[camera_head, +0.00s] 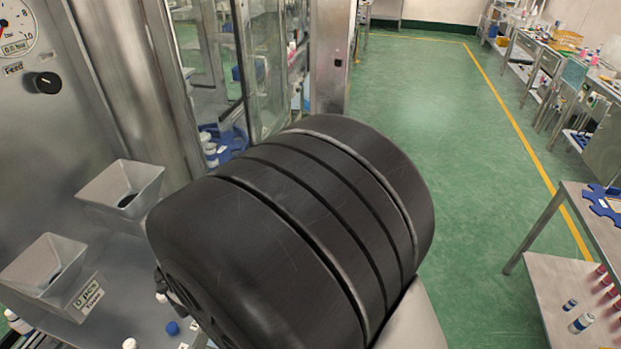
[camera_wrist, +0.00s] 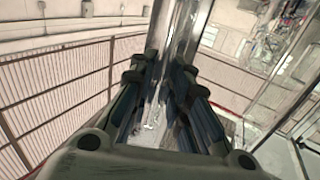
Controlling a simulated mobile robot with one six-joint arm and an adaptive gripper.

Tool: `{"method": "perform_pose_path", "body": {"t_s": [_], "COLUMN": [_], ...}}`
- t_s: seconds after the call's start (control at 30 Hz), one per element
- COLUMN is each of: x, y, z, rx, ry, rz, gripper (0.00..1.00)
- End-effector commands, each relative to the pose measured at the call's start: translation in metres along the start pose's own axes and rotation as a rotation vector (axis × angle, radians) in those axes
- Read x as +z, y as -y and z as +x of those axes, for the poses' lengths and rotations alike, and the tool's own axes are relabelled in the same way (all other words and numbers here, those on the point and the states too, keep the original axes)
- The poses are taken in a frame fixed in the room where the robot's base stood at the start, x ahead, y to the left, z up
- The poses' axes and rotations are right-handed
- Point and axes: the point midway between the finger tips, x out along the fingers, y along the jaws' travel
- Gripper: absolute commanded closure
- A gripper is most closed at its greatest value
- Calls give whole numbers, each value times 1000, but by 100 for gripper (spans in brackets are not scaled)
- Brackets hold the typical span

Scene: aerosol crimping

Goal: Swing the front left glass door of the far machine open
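The far machine shows in the head view as a steel frame (camera_head: 328,60) with glass panels behind my large dark arm part. A glass door (camera_head: 266,65) with a metal edge stands left of the frame's right post. Whether it is ajar is unclear. In the wrist view my gripper (camera_wrist: 160,78) has its two fingers on either side of a shiny upright metal strip (camera_wrist: 182,28). A gap shows between the fingers, but whether they touch the strip is unclear. A glass pane (camera_wrist: 245,60) lies to the right. The head view does not show my gripper.
A steel machine with a gauge (camera_head: 17,28) and two hoppers (camera_head: 120,192) is close on the left. A blue round part (camera_head: 232,143) sits inside the far machine. The green floor (camera_head: 425,120) is clear. A steel table (camera_head: 570,285) stands at the right.

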Motion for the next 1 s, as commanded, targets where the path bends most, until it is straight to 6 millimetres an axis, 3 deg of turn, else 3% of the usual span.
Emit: {"method": "perform_pose_path", "body": {"t_s": [0.2,0.57,0.67,1.0], "x": [1,1,2,1], "y": [-1,0,0,1], "z": [0,-5,-18,-90], "rx": [1,0,-3,-4], "ry": [1,2,3,2], "rz": [-2,-3,-2,-3], "gripper": [69,69,69,69]}}
